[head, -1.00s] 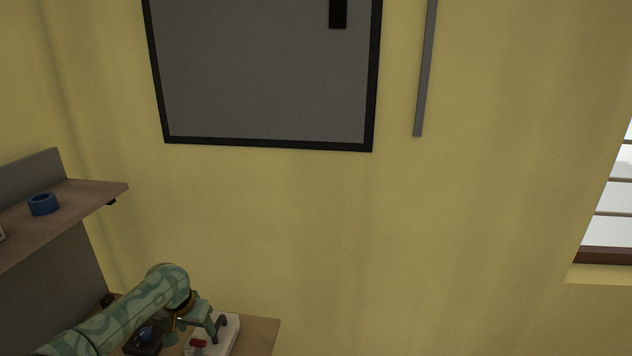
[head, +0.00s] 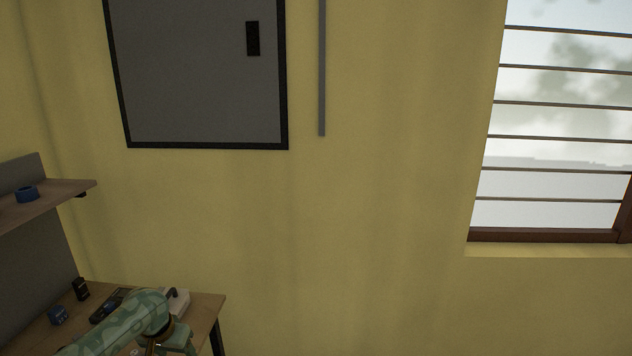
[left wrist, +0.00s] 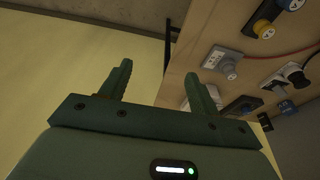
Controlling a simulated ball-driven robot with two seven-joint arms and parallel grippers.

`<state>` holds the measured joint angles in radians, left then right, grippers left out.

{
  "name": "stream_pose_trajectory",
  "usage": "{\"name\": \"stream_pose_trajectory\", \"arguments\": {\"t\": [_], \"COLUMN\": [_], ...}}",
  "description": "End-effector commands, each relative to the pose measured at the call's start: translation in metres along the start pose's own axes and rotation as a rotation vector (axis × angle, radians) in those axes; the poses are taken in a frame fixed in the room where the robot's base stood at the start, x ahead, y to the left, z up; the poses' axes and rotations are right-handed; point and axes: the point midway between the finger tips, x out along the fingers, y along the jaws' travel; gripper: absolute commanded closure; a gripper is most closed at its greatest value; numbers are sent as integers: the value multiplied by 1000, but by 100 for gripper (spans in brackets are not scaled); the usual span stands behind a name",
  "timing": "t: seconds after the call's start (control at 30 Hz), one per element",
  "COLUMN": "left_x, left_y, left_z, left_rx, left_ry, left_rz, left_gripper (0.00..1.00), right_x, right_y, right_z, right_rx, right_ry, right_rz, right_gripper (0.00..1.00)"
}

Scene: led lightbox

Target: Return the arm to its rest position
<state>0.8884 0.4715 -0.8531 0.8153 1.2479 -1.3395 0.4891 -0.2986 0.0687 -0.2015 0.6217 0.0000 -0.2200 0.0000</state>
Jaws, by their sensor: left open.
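My left arm (head: 120,328) comes in from the lower left of the head view, in front of the wooden workbench (head: 207,303). Its gripper is at the bottom edge there, partly cut off. In the left wrist view my left gripper (left wrist: 158,82) has its two green fingers well apart. Nothing is between them. The bench top (left wrist: 232,40) shows beyond the fingers in that view, to the right, apart from them. My right arm and gripper are in neither view.
A white box (head: 178,300), a dark handheld device (head: 107,305), a blue item (head: 58,314) and a black item (head: 81,289) stand on the bench. A shelf (head: 60,196) holds a blue ring (head: 27,194). The wall right of the bench is bare up to the window (head: 555,130).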

Motion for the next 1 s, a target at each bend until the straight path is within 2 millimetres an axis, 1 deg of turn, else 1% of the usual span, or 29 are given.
{"name": "stream_pose_trajectory", "arguments": {"t": [0.03, 0.2, 0.37, 0.47, 0.57, 0.67, 0.7, 0.77, 0.8, 0.87, 0.9, 0.97, 1.0], "left_x": [12, 40, 75, 103, 136, 175, 193, 223, 245, 276, 295, 320, 334], "left_y": [2, 6, 12, 16, 22, 28, 32, 38, 42, 50, 55, 63, 68], "left_z": [8, 25, 50, 72, 100, 138, 157, 192, 220, 266, 298, 347, 381], "left_rx": [0, 4, 7, 11, 18, 26, 30, 39, 48, 62, 73, 91, 104], "left_ry": [-5, -5, -7, -9, -12, -19, -22, -30, -37, -48, -56, -69, -80], "left_rz": [1, 0, -1, -3, -5, -7, -9, -11, -13, -16, -17, -19, -19], "left_gripper": [38, 38, 38, 38, 38, 38, 38, 38, 38, 38, 38, 38, 38], "right_x": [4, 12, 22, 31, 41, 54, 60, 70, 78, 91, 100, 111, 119], "right_y": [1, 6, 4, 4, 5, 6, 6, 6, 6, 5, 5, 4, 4], "right_z": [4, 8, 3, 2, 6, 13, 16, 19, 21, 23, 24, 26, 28], "right_rx": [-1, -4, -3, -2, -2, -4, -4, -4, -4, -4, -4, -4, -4], "right_ry": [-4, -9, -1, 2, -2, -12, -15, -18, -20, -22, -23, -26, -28], "right_rz": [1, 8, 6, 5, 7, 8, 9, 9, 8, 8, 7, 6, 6], "right_gripper": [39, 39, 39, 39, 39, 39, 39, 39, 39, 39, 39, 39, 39]}}
